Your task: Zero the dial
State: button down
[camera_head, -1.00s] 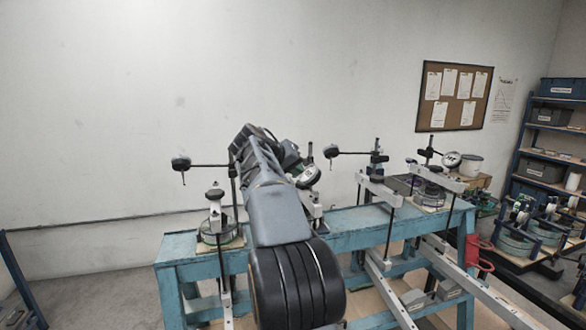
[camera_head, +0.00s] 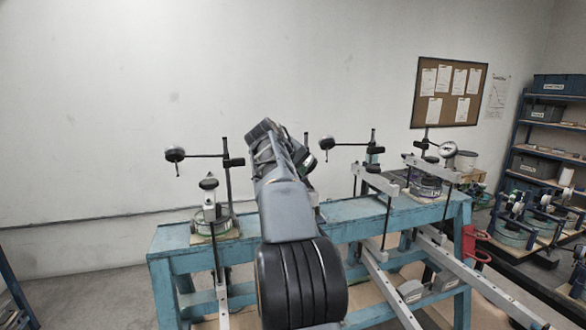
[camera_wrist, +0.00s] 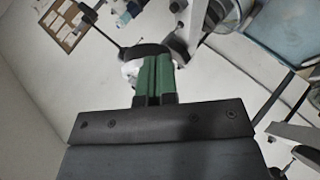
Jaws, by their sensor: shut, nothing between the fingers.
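Several dial gauges stand on posts along the blue bench. A dark gauge (camera_head: 175,154) on a rod is at the left, and another (camera_head: 327,143) is right of my arm. A gauge with a pale round face (camera_head: 447,150) is at the right end. My gripper shows in the wrist view (camera_wrist: 153,72), its green fingers shut together and empty. A dark rounded part (camera_wrist: 145,50) with a pale side lies just beyond the fingertips; I cannot tell whether they touch it. In the head view my arm hides the fingertips and most of what is behind.
The blue bench (camera_head: 350,228) carries several lever and post assemblies close together, with long pale bars (camera_head: 480,275) jutting toward the front right. Shelving (camera_head: 545,140) with boxes is at the far right. The wall above the bench's left is clear.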

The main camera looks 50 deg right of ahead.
aim_at(310, 161)
jog(key=shift+s+d+f, duration=0.15)
jog(key=shift+d+f, duration=0.15)
jog(key=shift+f, duration=0.1)
jog(key=shift+s+d+r, duration=0.1)
jog(key=shift+d+r, duration=0.05)
jog(key=shift+r, duration=0.1)
dwell(1.0)
jog(key=shift+s+d+r+p, duration=0.5)
jog(key=shift+r+p, duration=0.15)
jog(key=shift+p, duration=0.4)
jog(key=shift+d+r, duration=0.1)
jog(key=shift+r, duration=0.05)
jog(key=shift+s+d+r+p, duration=0.1)
jog(key=shift+d+r+p, duration=0.15)
jog(key=shift+p, duration=0.35)
jog(key=shift+d+r+p, duration=0.35)
jog(key=shift+p, duration=0.35)
jog(key=shift+s, duration=0.15)
